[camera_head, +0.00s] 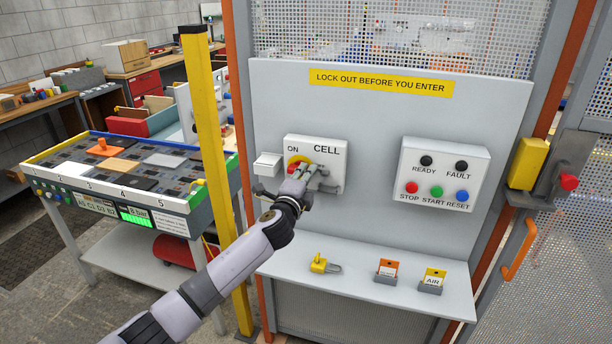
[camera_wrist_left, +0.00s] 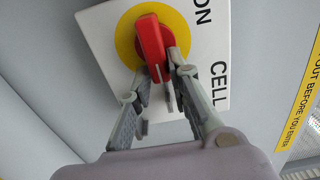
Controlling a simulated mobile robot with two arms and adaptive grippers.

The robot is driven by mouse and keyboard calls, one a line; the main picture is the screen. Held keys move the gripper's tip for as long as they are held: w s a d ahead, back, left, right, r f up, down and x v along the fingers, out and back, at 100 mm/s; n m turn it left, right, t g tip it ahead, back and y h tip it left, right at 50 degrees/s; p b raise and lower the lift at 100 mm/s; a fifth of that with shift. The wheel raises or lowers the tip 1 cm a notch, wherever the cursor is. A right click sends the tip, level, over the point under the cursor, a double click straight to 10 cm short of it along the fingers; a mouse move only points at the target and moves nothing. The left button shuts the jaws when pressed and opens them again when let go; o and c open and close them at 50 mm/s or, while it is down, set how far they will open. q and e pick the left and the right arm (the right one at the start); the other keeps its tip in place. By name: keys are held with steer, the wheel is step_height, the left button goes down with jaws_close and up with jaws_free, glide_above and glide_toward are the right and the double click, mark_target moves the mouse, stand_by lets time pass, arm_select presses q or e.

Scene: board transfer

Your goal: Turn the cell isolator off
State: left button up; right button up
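The cell isolator is a white box (camera_head: 330,155) with ON and CELL printed on it, mounted on the grey panel. It carries a yellow disc with a red rotary handle (camera_wrist_left: 150,42). In the left wrist view, the handle lies across the disc, with its near end between my fingers. ON stands above the disc as the panel reads. My left gripper (camera_head: 311,172) reaches up to the box, with its fingers on both sides of the handle; they look closed on it. In the head view, my gripper covers much of the dial. My right gripper is not in view.
A small white box (camera_head: 267,165) sits left of the isolator. A button box (camera_head: 444,174) is to the right. The shelf (camera_head: 357,268) below holds a yellow padlock (camera_head: 319,264) and two tag holders.

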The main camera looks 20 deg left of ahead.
arm_select(q)
steer(key=o, duration=0.3)
steer(key=shift+o, duration=0.2)
steer(key=s, duration=1.2)
steer(key=shift+a, duration=0.2)
